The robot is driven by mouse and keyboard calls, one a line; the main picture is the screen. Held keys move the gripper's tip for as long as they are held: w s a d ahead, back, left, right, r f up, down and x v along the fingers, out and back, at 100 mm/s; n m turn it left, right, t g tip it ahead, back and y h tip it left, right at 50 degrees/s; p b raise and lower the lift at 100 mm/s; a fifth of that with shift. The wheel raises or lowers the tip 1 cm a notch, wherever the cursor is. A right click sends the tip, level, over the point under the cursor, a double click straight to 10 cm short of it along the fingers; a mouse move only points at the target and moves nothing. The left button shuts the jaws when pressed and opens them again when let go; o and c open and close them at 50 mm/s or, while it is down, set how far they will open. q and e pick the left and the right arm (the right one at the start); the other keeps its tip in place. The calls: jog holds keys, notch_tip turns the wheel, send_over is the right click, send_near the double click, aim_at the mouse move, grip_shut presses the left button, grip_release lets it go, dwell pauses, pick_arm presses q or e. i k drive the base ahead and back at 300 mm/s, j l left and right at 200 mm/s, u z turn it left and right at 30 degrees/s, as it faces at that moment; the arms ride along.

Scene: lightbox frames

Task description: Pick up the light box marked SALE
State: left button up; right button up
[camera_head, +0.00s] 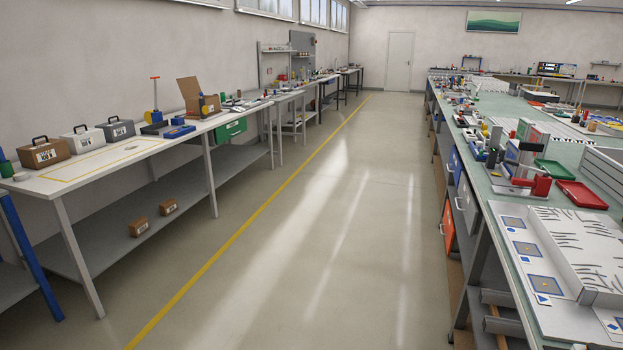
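Three boxes with dark top handles and white front labels stand in a row along the wall side of the white-topped bench at left. The nearest is a brown box (45,153). Beside it is a light grey-white box (84,141), and then a dark grey box (116,131). The label marks are too small to read surely, so I cannot tell from the print which one says SALE. The boxes stand upright and apart. Neither of my grippers is in view.
A yellow outline (103,163) marks a bare area of the bench top (60,188) before the boxes. Two small brown cartons (139,227) sit on the lower shelf. The aisle floor (290,250) is clear. A long cluttered bench (477,170) lines the right.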

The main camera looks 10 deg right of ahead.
aim_at(536, 134)
jog(key=i+z, duration=0.3)
jog(key=i, duration=0.25)
jog(key=i+j+z, duration=0.25)
jog(key=i, duration=0.3)
jog(key=i+l+z, duration=0.1)
jog(key=i+z, duration=0.2)
jog(key=i, duration=0.75)
jog(key=i+j+z, duration=0.3)
jog(key=i, duration=0.8)
jog(key=i+j+z, duration=0.15)
jog(key=i+z, duration=0.25)
jog(key=i, duration=0.15)
jog(key=i+j+z, duration=0.3)
jog(key=i+z, duration=0.15)
jog(key=i+j+z, duration=0.4)
jog(key=i+j, duration=0.1)
